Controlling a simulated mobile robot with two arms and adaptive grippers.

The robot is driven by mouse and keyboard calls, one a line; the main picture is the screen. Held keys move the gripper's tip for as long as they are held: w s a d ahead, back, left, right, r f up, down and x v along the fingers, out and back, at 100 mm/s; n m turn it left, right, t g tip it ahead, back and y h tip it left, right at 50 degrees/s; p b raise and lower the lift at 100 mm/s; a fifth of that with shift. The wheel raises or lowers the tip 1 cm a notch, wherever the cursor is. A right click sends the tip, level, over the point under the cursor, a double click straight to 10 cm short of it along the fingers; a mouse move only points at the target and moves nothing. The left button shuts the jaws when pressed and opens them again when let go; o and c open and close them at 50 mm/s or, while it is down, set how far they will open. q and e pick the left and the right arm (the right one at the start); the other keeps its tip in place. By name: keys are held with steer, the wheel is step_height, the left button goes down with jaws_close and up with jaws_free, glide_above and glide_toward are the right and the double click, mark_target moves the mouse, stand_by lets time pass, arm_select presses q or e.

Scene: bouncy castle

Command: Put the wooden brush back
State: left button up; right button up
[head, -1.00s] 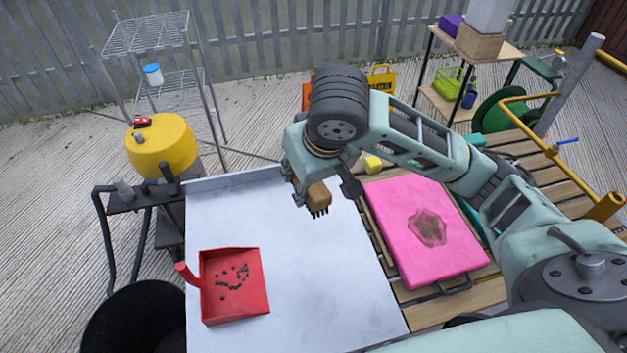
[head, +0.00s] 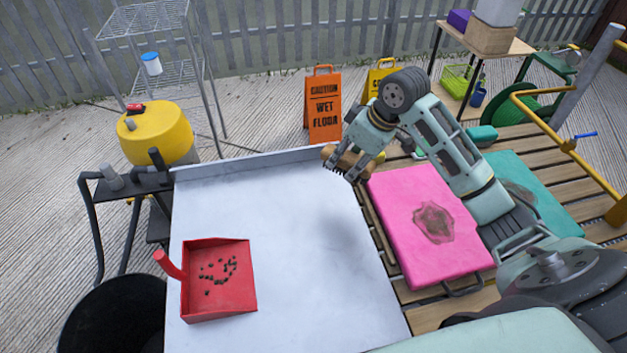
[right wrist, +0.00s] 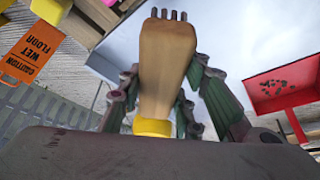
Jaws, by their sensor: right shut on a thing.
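The wooden brush (head: 344,160) has a brown wooden body with dark bristles. My right gripper (head: 350,168) is shut on it and holds it above the far right corner of the white table (head: 270,220). In the right wrist view the brush (right wrist: 165,65) stands between the fingers of the right gripper (right wrist: 170,95), with its dark bristle tips at the top. A yellow part (right wrist: 152,126) shows at its lower end. The left gripper is not in view.
A red dustpan (head: 220,302) with dark crumbs lies on the white table. A pink board (head: 430,190) with a dark stain lies on the slatted wooden bench (head: 415,318) to the right. An orange wet floor sign (head: 324,110) stands behind the table.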

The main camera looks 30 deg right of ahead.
steer(key=w+a+f, duration=0.1)
steer(key=w+f, duration=0.1)
steer(key=w, duration=0.1)
steer(key=w+a+f, duration=0.1)
steer(key=w+f, duration=0.1)
steer(key=w, duration=0.2)
steer(key=w+a+f+p, duration=0.1)
steer(key=w+f, duration=0.2)
steer(key=w, duration=0.1)
steer(key=shift+a, duration=0.3)
step_height(320, 180, down, 3)
steer(key=shift+s+f, duration=0.1)
steer(key=shift+f, duration=0.4)
steer(key=shift+f, duration=0.2)
steer(key=o, duration=1.1)
steer(key=shift+c, duration=0.2)
